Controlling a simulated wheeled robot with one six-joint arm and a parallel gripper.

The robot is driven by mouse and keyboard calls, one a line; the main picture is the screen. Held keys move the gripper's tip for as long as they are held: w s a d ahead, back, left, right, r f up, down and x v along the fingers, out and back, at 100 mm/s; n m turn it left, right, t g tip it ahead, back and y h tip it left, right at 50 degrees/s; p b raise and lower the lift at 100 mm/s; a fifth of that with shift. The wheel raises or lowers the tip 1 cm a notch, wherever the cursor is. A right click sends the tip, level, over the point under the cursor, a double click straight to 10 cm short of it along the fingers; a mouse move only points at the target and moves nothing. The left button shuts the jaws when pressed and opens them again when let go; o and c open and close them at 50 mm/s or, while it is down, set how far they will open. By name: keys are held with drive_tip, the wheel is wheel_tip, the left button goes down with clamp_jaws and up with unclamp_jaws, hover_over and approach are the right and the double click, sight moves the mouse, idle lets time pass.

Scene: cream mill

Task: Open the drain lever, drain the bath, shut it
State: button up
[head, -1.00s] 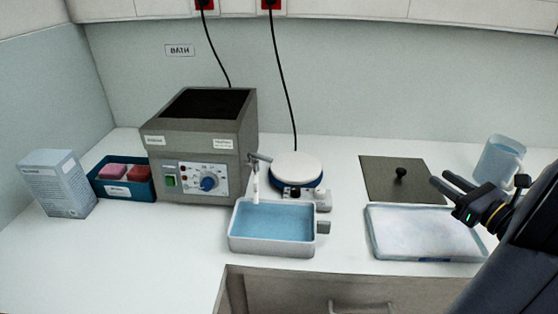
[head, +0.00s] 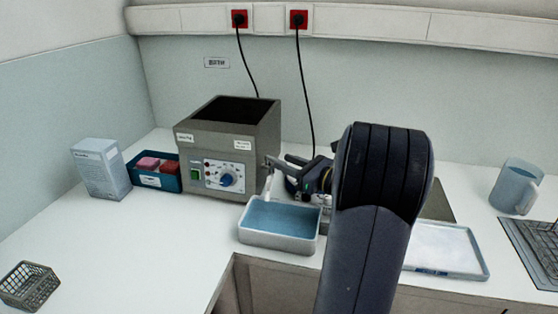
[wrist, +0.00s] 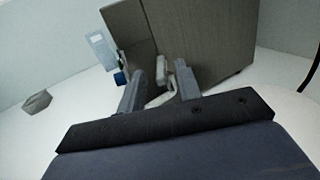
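The grey bath (head: 230,140) stands on the counter, with a dial panel on its front and a dark open top. Its drain tap with the pale lever (wrist: 162,75) shows in the wrist view, low beside the bath wall. My gripper (wrist: 159,74) is open, one finger on each side of the lever, which is nearer the right finger. I cannot tell whether a finger touches it. In the head view my gripper (head: 287,163) is at the bath's right side, partly hidden by my arm. A white basin (head: 278,241) with blue inside stands below the tap.
A carton (head: 101,168) and a teal box (head: 153,183) with pink and red blocks stand left of the bath. A wire basket (head: 30,285) is at front left. A tray (head: 445,250), a jug (head: 516,186) and a rack (head: 535,250) are at right.

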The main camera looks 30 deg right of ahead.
drive_tip(key=shift+x, duration=1.4)
drive_tip(key=shift+c, duration=0.4)
clamp_jaws()
